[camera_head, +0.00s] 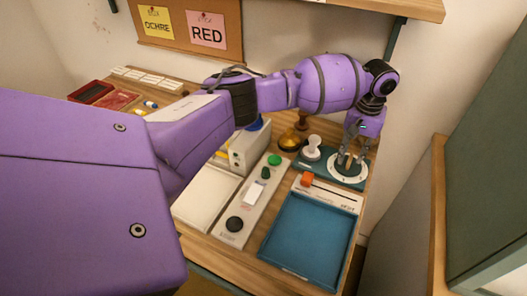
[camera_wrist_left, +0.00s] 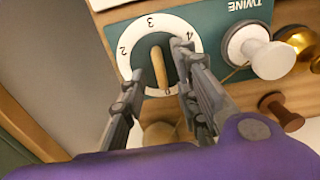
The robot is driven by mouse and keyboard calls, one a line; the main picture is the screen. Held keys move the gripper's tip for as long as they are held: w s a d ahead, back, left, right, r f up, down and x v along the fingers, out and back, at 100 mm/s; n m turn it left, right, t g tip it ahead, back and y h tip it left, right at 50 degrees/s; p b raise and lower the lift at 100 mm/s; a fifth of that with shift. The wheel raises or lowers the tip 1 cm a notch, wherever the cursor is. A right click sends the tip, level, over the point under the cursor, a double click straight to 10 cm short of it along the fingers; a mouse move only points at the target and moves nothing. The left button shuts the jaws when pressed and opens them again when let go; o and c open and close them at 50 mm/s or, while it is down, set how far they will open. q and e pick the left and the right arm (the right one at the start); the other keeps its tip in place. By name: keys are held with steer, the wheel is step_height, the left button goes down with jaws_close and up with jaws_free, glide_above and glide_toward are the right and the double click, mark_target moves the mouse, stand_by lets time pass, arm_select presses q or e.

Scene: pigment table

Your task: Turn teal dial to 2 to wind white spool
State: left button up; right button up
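The teal dial (camera_wrist_left: 152,50) has a tan bar across its middle and a white ring with numbers; 2, 3 and 4 are readable. The bar lies nearly upright in the wrist view; I cannot tell which end points. The dial's white ring also shows in the head view (camera_head: 348,174). My left gripper (camera_head: 351,150) is above the dial, pointing down. In the wrist view its fingers (camera_wrist_left: 163,72) are apart, one on each side of the bar; contact is unclear. The white spool (camera_wrist_left: 258,52) stands on the panel marked TWINE, beside the dial; it also shows in the head view (camera_head: 312,146).
A brass object (camera_head: 290,140) and a brown wooden knob (camera_wrist_left: 281,112) stand near the spool.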

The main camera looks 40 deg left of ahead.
arm_select(q)
steer(key=shift+f, duration=0.95)
jaws_close()
steer(key=shift+r, duration=0.1)
